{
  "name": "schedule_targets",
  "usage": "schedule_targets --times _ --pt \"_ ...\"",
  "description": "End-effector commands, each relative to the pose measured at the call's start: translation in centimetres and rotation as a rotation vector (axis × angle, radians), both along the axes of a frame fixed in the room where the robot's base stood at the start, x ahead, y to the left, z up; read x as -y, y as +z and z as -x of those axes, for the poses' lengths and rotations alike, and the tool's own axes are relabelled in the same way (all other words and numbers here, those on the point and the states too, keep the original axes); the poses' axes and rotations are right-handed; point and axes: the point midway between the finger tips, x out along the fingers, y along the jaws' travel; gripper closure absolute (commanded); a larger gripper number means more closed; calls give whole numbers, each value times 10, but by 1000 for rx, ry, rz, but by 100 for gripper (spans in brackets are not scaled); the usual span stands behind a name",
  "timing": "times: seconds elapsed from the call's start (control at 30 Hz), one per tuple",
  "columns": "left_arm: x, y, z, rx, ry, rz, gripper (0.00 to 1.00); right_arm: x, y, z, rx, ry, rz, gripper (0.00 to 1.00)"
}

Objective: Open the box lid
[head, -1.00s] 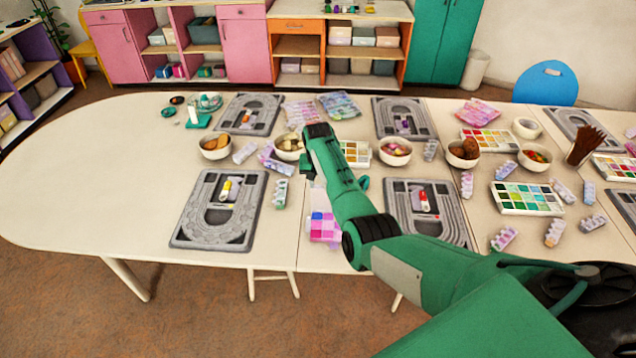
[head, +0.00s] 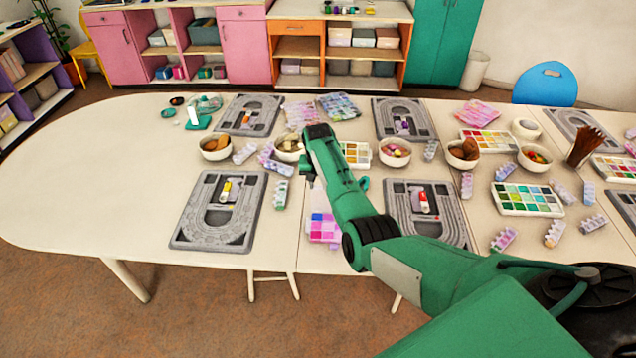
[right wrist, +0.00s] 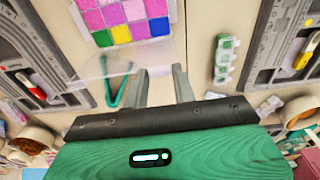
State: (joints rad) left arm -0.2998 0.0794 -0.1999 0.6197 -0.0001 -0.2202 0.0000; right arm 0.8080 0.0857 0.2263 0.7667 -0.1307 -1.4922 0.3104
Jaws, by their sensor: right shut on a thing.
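The box (head: 323,228) with pink, purple and blue compartments lies at the table's front edge, partly behind my right arm in the head view. In the right wrist view the box (right wrist: 122,18) is at the top, its coloured compartments facing up. A clear, faint lid (right wrist: 105,66) stretches from the box toward my fingers. My right gripper (right wrist: 163,78) is shut on the lid, just beside the box. In the head view my right gripper (head: 308,172) is mostly hidden by its own arm. My left gripper is not in view.
Grey bead boards lie on both sides, one (head: 183,232) to the left and one (head: 461,225) to the right. A small bead strip (head: 280,194) lies left of my gripper. Bowls (head: 289,150) stand behind it. The table's left end is clear.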

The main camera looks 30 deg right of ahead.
Motion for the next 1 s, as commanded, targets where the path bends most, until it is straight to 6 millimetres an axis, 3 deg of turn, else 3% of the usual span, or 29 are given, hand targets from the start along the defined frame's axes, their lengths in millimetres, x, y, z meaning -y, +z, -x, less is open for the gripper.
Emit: schedule_targets --times 0.33,0.37,0.4,0.77,1.0 --pt "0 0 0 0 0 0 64 0 -1 0 -1 0 -1 100" --pt "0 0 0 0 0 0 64 0 -1 0 -1 0 -1 68" --pt "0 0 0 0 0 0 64 0 -1 0 -1 0 -1 64" --pt "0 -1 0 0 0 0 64 0 4 0 1 0 1 64" --pt "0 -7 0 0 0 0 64 -2 36 2 4 0 0 64"
